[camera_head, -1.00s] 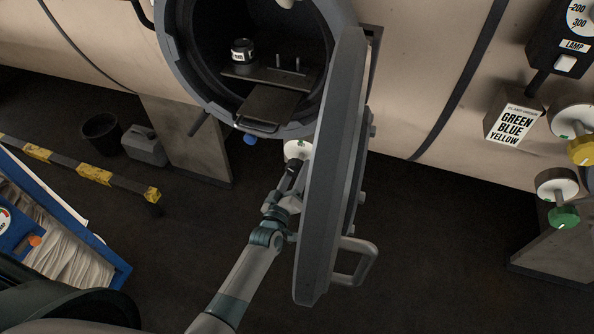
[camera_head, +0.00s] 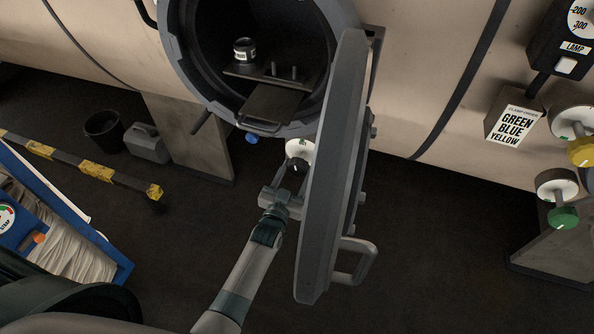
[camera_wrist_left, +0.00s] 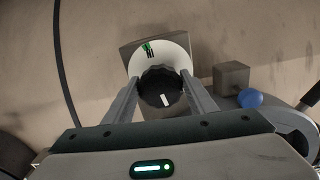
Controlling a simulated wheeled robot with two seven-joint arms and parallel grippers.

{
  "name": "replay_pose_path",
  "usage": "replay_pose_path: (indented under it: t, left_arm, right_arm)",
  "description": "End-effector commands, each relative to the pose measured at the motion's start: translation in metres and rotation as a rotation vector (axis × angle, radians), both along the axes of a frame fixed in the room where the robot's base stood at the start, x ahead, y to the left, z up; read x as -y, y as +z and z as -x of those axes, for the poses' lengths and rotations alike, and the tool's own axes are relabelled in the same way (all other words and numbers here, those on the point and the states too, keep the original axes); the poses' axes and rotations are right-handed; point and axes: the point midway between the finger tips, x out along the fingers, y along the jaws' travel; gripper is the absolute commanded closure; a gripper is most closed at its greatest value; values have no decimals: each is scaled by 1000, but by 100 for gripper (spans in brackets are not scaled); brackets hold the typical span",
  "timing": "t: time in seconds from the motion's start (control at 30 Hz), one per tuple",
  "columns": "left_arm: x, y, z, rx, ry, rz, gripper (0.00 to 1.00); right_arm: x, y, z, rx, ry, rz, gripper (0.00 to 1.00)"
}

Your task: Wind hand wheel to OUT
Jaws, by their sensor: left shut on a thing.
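The hand wheel is a black ribbed knob (camera_wrist_left: 162,88) with a white pointer line, in front of a white dial disc (camera_wrist_left: 172,52) with a green mark. In the wrist view the pointer is at the lower part of the knob, away from the green mark at the top. My left gripper (camera_wrist_left: 161,90) is shut on the knob, one finger on each side. In the head view the disc (camera_head: 299,148) shows below the round opening, beside the open door, and my left gripper (camera_head: 291,172) reaches it. My right gripper is not in view.
The thick open door (camera_head: 333,180) stands close to the right of my left arm. The round opening (camera_head: 262,60) holds a shelf with a small jar (camera_head: 244,50). A blue knob (camera_wrist_left: 249,98) is right of the wheel. A blue cart (camera_head: 105,262) stands at left.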

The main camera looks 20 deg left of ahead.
Motion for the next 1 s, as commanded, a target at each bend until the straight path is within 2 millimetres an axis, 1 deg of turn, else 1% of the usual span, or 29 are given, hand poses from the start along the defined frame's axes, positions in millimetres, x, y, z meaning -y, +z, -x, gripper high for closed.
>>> replay_pose_path:
  t: [0.2,0.67,0.7,0.73,0.77,1.0]
  left_arm:
    - [0,-2,1,-1,-1,-72,71]
    - [0,-2,1,0,-1,-88,71]
    - [0,-2,1,0,-1,-87,42]
    - [0,-2,1,0,-1,-87,34]
    - [0,-1,1,0,-1,-87,30]
    - [0,-1,0,2,0,-87,30]
  right_arm:
    - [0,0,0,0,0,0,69]
    - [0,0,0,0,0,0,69]
    - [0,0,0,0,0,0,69]
    - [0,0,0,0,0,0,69]
    - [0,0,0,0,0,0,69]
    - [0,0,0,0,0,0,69]
